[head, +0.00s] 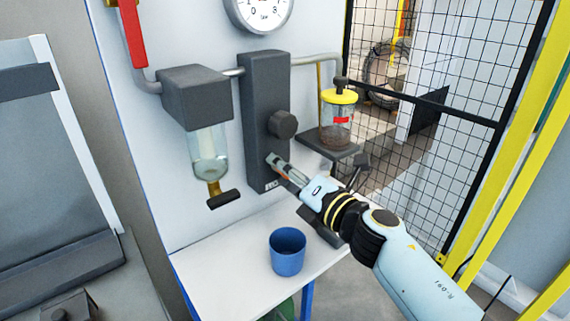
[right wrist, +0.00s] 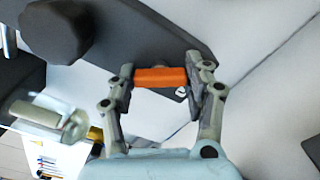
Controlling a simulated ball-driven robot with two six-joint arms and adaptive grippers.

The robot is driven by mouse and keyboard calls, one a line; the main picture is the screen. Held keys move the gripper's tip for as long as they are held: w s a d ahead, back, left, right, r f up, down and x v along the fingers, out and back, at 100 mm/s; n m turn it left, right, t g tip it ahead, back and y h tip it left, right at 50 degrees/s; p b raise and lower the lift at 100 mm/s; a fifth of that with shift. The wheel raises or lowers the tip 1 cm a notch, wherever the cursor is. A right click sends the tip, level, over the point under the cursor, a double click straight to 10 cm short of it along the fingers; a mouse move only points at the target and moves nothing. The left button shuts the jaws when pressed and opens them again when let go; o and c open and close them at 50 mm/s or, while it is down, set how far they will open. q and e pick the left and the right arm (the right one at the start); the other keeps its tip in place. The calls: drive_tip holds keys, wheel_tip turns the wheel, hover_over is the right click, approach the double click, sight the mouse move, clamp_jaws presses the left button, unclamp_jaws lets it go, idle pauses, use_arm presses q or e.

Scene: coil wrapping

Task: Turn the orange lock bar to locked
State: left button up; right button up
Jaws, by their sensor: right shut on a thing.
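The orange lock bar (right wrist: 160,77) sits low on the dark grey upright block (head: 262,110), below its round black knob (head: 283,125). My right gripper (head: 279,168) reaches the block's lower front from the right. In the right wrist view, my right gripper (right wrist: 162,74) is shut on the bar, with one finger at each end. In the head view the fingers hide most of the bar, with only a little orange showing. I cannot tell from these views whether it stands at locked. My left gripper is not in view.
Left of the block hangs a clear bowl (head: 209,155) under a grey housing. To the right, a yellow-capped jar (head: 337,120) stands near my right wrist. A blue cup (head: 287,251) stands on the white table (head: 225,262) below. A black mesh fence (head: 440,110) bounds the right.

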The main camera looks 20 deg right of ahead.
drive_tip(key=shift+f+m, duration=0.1)
drive_tip(key=shift+m, duration=3.2)
drive_tip(key=o, duration=1.2)
drive_tip(key=shift+s, duration=0.1)
drive_tip(key=v, duration=1.2)
